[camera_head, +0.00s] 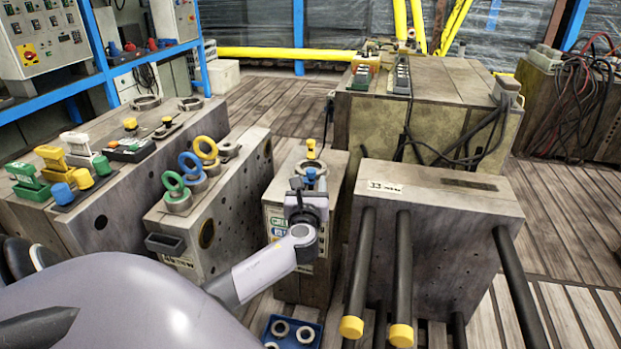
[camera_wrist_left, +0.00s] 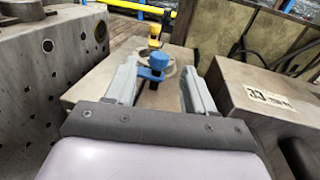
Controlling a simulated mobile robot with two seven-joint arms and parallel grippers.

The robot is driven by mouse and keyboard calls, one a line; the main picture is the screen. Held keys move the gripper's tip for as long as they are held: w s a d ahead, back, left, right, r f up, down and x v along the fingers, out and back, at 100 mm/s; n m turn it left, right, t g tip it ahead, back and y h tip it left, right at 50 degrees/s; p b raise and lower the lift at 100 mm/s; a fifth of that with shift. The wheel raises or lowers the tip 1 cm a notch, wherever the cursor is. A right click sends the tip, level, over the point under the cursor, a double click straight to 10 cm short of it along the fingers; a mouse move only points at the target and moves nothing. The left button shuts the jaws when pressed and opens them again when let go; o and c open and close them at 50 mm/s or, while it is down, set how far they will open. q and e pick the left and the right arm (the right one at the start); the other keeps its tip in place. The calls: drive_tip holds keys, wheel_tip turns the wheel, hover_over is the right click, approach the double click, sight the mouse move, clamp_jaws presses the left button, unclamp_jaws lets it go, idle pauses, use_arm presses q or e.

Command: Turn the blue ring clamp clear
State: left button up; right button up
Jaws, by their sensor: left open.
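The blue ring clamp (camera_wrist_left: 159,61) has a round blue knob and a flat blue arm, and sits at the near side of a grey metal ring on top of a narrow mould block (camera_head: 284,272). In the head view the clamp (camera_head: 311,173) shows just beyond my left gripper (camera_head: 307,186), partly hidden by it. In the left wrist view the left gripper (camera_wrist_left: 158,72) is open, with one finger on each side of the clamp and visible gaps. I cannot tell whether the fingertips are level with the knob. My right gripper is not in view.
A yellow clamp (camera_wrist_left: 155,43) stands at the ring's far side. A block with green, blue and yellow lifting rings (camera_head: 205,147) stands left. A block with dark rods (camera_head: 430,195) stands close on the right. A blue tray (camera_head: 308,325) lies low in front.

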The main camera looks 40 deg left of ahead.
sight(311, 174)
use_arm(q)
drive_tip(key=shift+b+x, duration=0.55)
drive_tip(key=shift+x, duration=1.45)
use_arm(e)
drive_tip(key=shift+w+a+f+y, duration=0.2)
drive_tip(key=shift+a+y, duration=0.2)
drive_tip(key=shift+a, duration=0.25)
use_arm(q)
clamp_jaws()
drive_tip(key=shift+w+n+g+y, duration=0.1)
drive_tip(key=shift+n+g+y, duration=0.4)
drive_tip(key=shift+y, duration=0.1)
drive_tip(key=shift+d, duration=0.1)
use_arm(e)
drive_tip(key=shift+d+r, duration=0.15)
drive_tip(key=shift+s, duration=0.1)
use_arm(q)
unclamp_jaws()
